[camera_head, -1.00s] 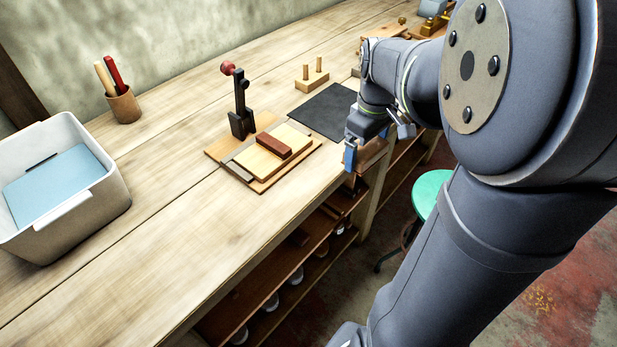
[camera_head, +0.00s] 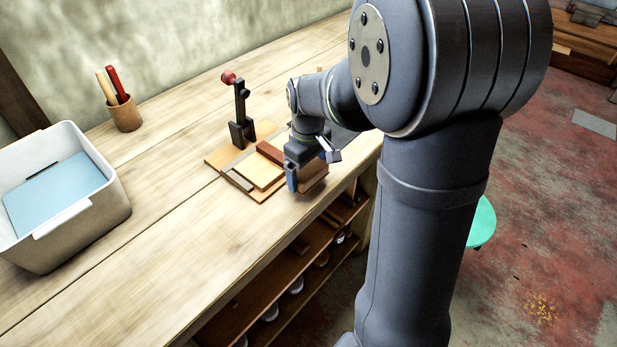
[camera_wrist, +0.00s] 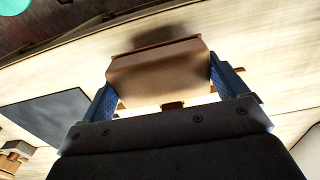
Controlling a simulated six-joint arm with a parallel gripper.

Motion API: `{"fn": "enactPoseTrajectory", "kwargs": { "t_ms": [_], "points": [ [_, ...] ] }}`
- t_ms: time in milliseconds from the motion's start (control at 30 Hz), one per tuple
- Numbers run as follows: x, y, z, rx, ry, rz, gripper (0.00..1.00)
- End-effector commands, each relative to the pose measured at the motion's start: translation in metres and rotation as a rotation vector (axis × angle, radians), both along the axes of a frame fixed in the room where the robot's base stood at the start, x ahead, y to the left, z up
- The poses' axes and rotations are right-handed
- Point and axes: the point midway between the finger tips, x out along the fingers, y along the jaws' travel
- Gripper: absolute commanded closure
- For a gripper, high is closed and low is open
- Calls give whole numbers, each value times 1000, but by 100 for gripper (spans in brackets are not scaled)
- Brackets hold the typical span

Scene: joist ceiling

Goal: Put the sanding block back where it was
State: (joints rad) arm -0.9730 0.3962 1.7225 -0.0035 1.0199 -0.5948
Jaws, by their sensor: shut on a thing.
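The sanding block (camera_head: 315,178) is a brown block. My gripper (camera_wrist: 163,86) is shut on it; in the wrist view the block (camera_wrist: 160,72) sits between the two blue fingers, with a shadow on the pale wood beyond it. In the head view my gripper (camera_head: 303,180) holds it near the bench's front edge, just right of the clamp board (camera_head: 213,159). Whether the block touches the bench top is hard to tell. The far finger is hidden in the head view.
The clamp board carries a pale panel (camera_head: 262,173), a red-brown strip (camera_head: 270,152) and a dark upright clamp (camera_head: 241,115) with a red knob. A dark mat (camera_wrist: 45,115) lies nearby. A white bin (camera_head: 105,215) and pencil cup (camera_head: 126,116) stand left; bench between is clear.

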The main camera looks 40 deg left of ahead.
Motion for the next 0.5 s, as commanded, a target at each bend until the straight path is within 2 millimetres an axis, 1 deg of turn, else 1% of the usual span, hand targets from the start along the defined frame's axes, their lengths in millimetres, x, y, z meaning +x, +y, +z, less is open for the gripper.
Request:
{"fn": "enactPoseTrajectory", "kwargs": {
  "t_ms": [100, 200, 500],
  "points": [
    [0, -1, -19, -4, 3, 0, 31],
    [0, -1, -30, -3, 2, 0, 31],
    [0, -1, -32, -1, 1, 0, 31]
  ]
}}
